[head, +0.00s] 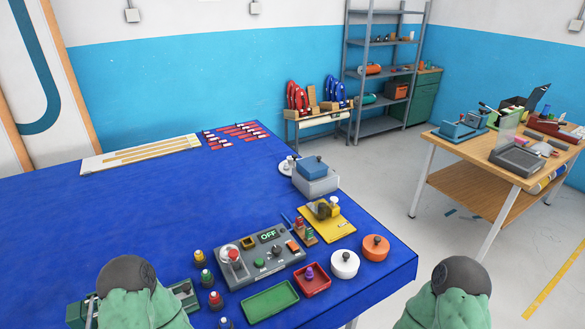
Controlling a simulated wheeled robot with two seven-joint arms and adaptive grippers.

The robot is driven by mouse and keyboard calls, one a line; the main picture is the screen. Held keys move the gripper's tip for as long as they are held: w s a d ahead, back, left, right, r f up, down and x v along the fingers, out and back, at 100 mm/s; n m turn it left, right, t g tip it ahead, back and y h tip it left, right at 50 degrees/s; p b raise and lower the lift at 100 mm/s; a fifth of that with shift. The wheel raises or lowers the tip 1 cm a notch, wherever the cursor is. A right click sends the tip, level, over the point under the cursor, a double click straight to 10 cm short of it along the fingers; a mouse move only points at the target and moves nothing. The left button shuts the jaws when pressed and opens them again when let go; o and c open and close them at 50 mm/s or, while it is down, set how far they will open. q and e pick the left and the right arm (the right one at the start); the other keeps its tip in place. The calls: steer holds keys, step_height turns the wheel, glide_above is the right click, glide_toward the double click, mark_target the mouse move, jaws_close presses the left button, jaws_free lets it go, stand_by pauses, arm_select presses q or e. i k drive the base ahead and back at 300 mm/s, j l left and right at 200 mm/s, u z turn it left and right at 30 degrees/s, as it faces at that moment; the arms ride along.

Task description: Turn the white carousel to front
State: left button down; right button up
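A round white drum-like piece (344,264) with a small dark spot on top stands near the right front edge of the blue table. It looks like the white carousel. An orange round piece (375,247) of the same form stands just right of and behind it. My green arms rise at the bottom edge, left and right of the drum. Neither gripper shows, and nothing is seen touching the drum. Which way it faces cannot be told.
Left of the drum are a red tray (310,287), a green tray (270,303) and a grey control box (262,259) reading OFF. A yellow-based device (327,221) stands behind. Several colored knobbed pieces stand at left. The blue table's (110,215) middle-left is clear.

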mark_target(286, 173)
steer(key=i+l+z, duration=0.15)
steer(key=l, duration=0.15)
steer(key=i+l+z, duration=0.15)
steer(key=l, duration=0.15)
steer(key=i+l+z, duration=0.25)
steer(key=l+z, duration=0.25)
steer(key=i+l+z, duration=0.3)
steer(key=l+z, duration=0.15)
steer(key=i+l+z, duration=0.25)
steer(key=z, duration=0.25)
steer(key=i+u, duration=0.2)
steer(key=i, duration=0.2)
steer(key=i+l+u, duration=0.15)
steer(key=i, duration=0.25)
steer(key=i+l+u, duration=0.2)
steer(key=i, duration=0.2)
steer(key=i+j+u, duration=0.15)
steer(key=i+u, duration=0.15)
steer(key=u, duration=0.15)
steer(key=i+u, duration=0.7)
steer(key=u, duration=0.2)
steer(key=i+l+u, duration=0.15)
steer(key=i+u, duration=0.3)
steer(key=i+l+u, duration=0.15)
steer(key=u, duration=0.3)
steer(key=l, duration=0.1)
